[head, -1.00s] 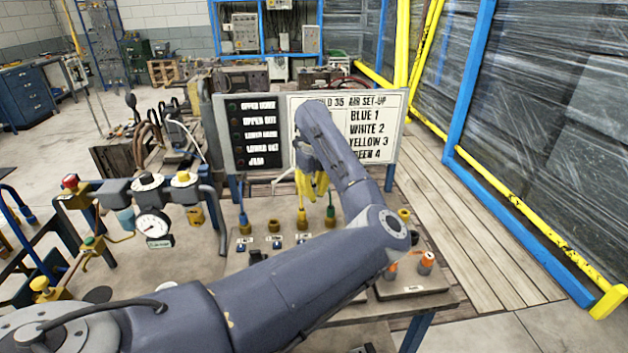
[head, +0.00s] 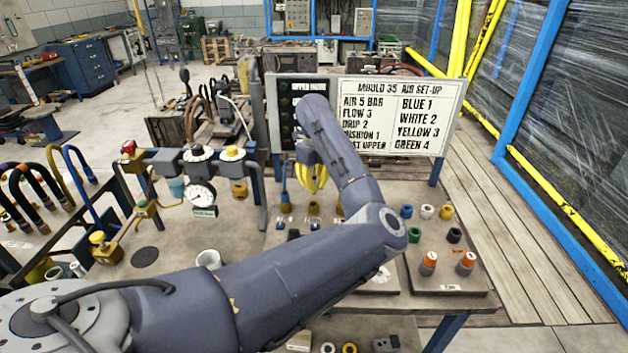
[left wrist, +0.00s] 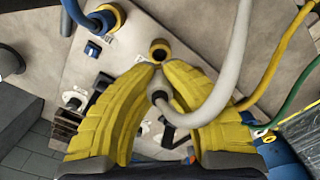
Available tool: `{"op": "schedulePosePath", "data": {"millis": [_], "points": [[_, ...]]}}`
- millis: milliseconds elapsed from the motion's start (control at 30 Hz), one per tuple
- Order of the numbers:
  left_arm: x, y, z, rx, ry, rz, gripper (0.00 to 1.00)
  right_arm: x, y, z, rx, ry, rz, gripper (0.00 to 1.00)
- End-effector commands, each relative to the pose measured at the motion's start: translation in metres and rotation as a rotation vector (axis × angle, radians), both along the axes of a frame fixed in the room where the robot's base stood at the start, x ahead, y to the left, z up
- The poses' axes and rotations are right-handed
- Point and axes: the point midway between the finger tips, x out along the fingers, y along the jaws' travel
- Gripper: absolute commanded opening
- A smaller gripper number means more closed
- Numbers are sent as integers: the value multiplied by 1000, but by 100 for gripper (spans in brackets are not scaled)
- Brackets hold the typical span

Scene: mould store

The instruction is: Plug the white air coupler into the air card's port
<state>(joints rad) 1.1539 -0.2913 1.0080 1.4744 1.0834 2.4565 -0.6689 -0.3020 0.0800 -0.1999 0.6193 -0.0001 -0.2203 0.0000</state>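My left gripper (left wrist: 157,68) has its yellow fingers closed around the white air coupler (left wrist: 160,96); most of the coupler is hidden between them. Its pale hose (left wrist: 236,50) arcs up and right in the left wrist view. A brass-rimmed port (left wrist: 160,48) with a dark bore lies just beyond the fingertips, beside the blue coupler (left wrist: 103,18) standing in its own port. The coupler looks apart from the port, but the tip is hidden. In the head view the gripper (head: 313,190) hangs above the row of ports, before the set-up board (head: 400,115). My right gripper is not in view.
Yellow (left wrist: 275,68) and green (left wrist: 292,100) hoses run at the right of the left wrist view. A pressure gauge (head: 201,195) and valves stand left of the ports. Two orange-topped parts (head: 429,262) and several coloured rings lie to the right.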

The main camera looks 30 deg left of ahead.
Motion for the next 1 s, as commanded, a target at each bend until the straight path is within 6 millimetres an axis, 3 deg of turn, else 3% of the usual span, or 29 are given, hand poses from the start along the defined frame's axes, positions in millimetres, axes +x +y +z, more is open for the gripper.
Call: {"op": "schedulePosePath", "data": {"millis": [433, 1000], "points": [[0, 0, -28, 0, 1, 0, 0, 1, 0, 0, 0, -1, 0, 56], [0, 0, -34, 0, 0, 0, 0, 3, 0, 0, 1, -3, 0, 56]]}}
